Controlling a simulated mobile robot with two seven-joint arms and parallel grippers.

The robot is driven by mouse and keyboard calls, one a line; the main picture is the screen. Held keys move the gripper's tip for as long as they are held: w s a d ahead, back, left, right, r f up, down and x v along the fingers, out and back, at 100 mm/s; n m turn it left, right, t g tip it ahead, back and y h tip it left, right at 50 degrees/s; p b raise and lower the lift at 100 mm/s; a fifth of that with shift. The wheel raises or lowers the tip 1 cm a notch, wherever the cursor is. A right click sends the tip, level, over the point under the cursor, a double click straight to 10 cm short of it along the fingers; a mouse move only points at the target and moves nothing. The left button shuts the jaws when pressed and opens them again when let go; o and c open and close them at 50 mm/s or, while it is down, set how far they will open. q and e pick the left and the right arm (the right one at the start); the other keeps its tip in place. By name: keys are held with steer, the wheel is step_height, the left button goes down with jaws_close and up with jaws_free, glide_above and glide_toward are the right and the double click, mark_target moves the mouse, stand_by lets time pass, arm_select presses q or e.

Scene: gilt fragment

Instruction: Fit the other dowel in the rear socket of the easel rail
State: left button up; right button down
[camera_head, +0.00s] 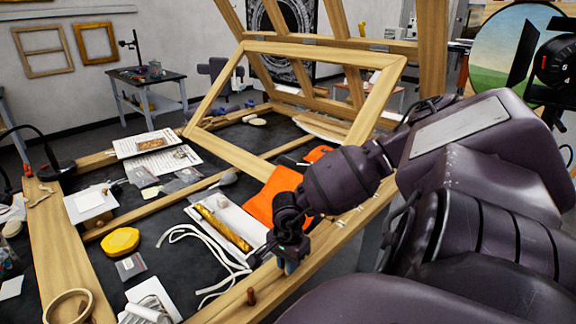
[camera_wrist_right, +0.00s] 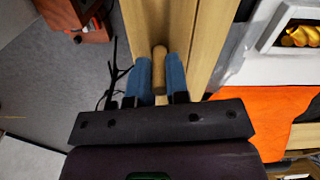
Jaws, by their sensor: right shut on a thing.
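The easel rail (camera_head: 330,247) is a long light-wood beam running diagonally at the front right in the head view. It also shows under my gripper in the right wrist view (camera_wrist_right: 208,45). A short reddish-brown dowel (camera_head: 251,296) stands upright on the rail, nearer the front. My right gripper (camera_head: 287,266) points down over the rail, farther back than that dowel. In the right wrist view its blue fingers (camera_wrist_right: 158,80) are shut on a light-brown dowel (camera_wrist_right: 158,66). I cannot tell whether this dowel touches the rail. The rear socket is not visible. My left gripper is not in view.
An orange cloth (camera_head: 270,197) lies beside my right wrist. A white tray with a gilt strip (camera_head: 222,227) and a white cord (camera_head: 190,237) lie left of the rail. A tilted wooden frame (camera_head: 250,160) rises behind.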

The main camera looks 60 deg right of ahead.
steer(key=c, duration=1.1)
jaws_free()
steer(key=shift+f, duration=0.1)
step_height(320, 180, up, 12)
steer(key=shift+r, duration=0.2)
